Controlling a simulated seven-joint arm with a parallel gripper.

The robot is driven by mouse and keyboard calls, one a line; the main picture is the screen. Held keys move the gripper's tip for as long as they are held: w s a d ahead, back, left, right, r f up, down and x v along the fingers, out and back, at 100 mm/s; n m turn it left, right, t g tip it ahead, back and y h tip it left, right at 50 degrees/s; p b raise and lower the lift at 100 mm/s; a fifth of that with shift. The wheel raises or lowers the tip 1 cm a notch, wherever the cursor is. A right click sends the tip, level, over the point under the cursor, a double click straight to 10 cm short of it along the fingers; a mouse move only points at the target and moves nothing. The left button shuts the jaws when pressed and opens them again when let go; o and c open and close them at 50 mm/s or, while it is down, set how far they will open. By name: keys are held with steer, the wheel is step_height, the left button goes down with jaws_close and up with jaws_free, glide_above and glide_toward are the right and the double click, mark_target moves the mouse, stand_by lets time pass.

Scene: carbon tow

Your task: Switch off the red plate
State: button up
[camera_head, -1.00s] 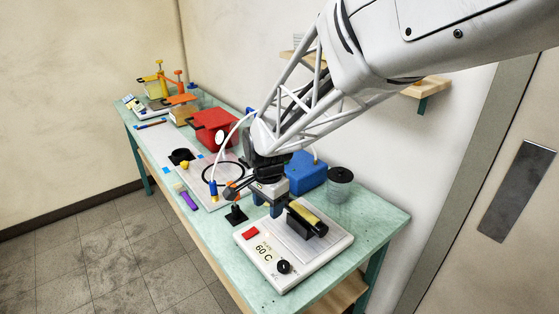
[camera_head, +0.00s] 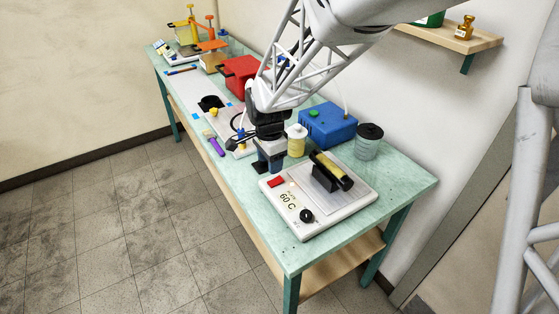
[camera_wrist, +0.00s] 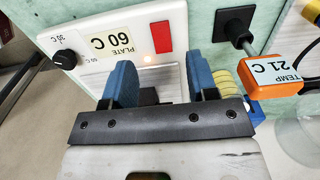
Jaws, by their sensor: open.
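The white hot plate (camera_head: 338,207) stands at the near end of the bench, with a label reading "PLATE 60 C" (camera_head: 288,200) and a black knob (camera_head: 307,215). Its red switch (camera_head: 277,182) is at the left corner and shows in the wrist view (camera_wrist: 161,37). A small light (camera_wrist: 147,58) beside the switch glows. My gripper (camera_head: 270,164) is open and empty, its blue fingers pointing down near the switch corner. In the wrist view the gripper (camera_wrist: 161,84) has the switch beyond its fingertips; whether it touches the plate cannot be told.
A black and yellow roller (camera_head: 333,170) lies on the plate. A cream spool (camera_head: 297,141), a blue box (camera_head: 328,126) and a grey lidded jar (camera_head: 368,142) stand behind. An orange temperature block reading 21 C (camera_wrist: 272,76) is right in the wrist view. A purple tool (camera_head: 216,147) lies left.

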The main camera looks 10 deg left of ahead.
mark_target(271, 184)
steer(key=shift+f, duration=3.7)
